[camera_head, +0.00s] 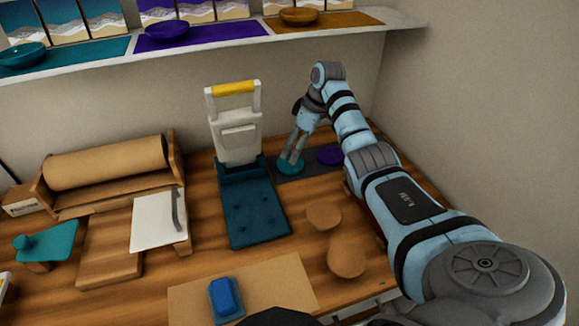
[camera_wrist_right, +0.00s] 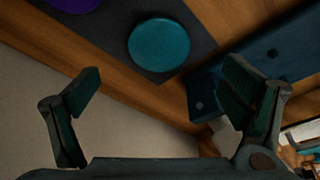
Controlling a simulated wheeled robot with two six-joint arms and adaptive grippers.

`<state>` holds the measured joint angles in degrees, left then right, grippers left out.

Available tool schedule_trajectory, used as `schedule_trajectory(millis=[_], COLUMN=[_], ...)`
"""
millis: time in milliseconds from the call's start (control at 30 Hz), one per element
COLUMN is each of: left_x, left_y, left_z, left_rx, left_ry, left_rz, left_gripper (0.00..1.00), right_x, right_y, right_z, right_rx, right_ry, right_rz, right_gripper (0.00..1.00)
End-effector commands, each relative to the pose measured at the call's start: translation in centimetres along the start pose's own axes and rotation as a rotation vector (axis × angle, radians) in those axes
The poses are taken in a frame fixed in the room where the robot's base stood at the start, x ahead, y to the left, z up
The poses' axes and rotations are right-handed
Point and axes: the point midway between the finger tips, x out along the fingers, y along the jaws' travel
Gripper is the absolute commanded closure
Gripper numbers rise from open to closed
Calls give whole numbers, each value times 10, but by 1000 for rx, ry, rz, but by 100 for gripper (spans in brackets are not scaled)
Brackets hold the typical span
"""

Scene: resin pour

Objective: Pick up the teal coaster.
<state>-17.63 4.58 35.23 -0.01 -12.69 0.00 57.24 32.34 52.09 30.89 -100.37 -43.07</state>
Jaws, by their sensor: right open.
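The teal coaster (camera_head: 290,167) is a round disc lying on a dark grey mat (camera_head: 297,178) on the wooden table. My right gripper (camera_head: 291,160) is at the coaster in the head view, its fingers covering part of it. In the right wrist view the teal coaster (camera_wrist_right: 159,45) lies flat on the mat, ahead of the two spread fingers and not between them. My right gripper (camera_wrist_right: 165,95) is open and empty. Whether a finger touches the coaster cannot be told. My left gripper is not in view.
A purple coaster (camera_head: 330,155) lies on the same mat, to the right. A dark blue press with a white upright (camera_head: 236,140) and yellow handle stands just left of the mat. Two wooden discs (camera_head: 346,257) lie in front. The wall is close behind; a shelf (camera_head: 210,47) hangs above.

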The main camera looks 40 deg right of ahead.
Motion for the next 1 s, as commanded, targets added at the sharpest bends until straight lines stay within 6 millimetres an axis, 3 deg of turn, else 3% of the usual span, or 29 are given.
schedule_trajectory(millis=[333,600,933,1000], left_x=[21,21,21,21], left_y=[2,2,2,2], left_z=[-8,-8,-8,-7], left_rx=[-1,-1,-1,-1], left_ry=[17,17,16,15], left_rz=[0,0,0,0], left_gripper=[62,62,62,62], right_x=[59,65,64,64], right_y=[-1,0,0,0], right_z=[4,3,3,3], right_rx=[1,1,1,1], right_ry=[1,1,1,1], right_rz=[0,3,3,3], right_gripper=[8,8,61,62])
